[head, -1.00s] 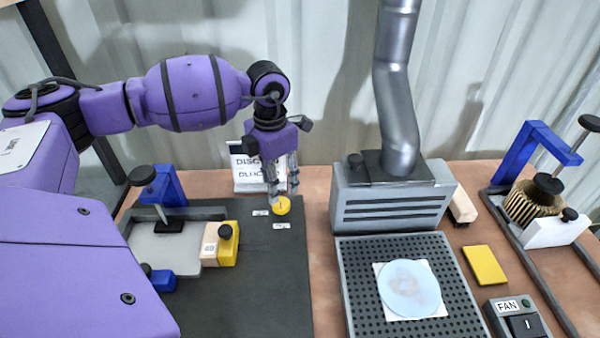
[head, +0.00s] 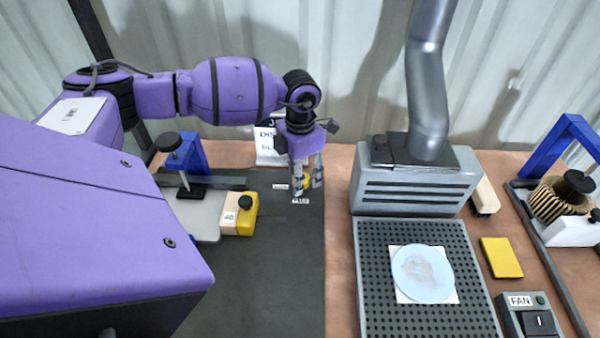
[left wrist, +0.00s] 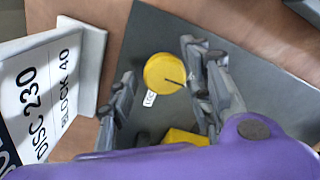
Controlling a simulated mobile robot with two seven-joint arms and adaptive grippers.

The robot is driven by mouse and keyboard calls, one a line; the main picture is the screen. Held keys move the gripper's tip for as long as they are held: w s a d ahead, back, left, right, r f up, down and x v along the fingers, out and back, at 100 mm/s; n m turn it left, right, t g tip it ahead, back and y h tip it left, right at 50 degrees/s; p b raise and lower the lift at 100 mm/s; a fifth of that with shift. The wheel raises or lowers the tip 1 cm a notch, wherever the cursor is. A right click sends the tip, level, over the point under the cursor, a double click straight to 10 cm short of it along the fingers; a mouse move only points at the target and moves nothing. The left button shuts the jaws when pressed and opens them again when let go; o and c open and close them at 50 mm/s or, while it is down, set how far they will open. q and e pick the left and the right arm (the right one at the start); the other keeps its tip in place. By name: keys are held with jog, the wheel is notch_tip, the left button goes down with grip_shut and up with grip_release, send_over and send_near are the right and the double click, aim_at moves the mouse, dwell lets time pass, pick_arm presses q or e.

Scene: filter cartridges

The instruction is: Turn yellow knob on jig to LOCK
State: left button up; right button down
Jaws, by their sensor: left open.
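The round yellow knob (head: 303,182) is on the dark jig plate (head: 265,250), partly hidden by my left gripper's fingers in the head view. In the left wrist view the knob (left wrist: 160,70) shows whole, with a black line from its middle toward the right. A white label beside it (left wrist: 149,98) reads "LOC", the rest unclear. Two small labels show near the knob in the head view. My left gripper (head: 308,188) is open, pointing down, with its fingers on opposite sides of the knob. Contact cannot be told. My right gripper is not in view.
A yellow block (head: 247,214) with a black knob and a blue clamp (head: 191,154) stand left on the plate. A white sign (head: 266,150) stands behind the gripper. A grey fan unit (head: 415,190) and perforated tray (head: 375,310) lie to the right.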

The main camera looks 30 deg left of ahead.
pick_arm(q)
jog(key=c, duration=1.1)
jog(key=shift+o, duration=0.2)
jog(key=shift+w, duration=0.1)
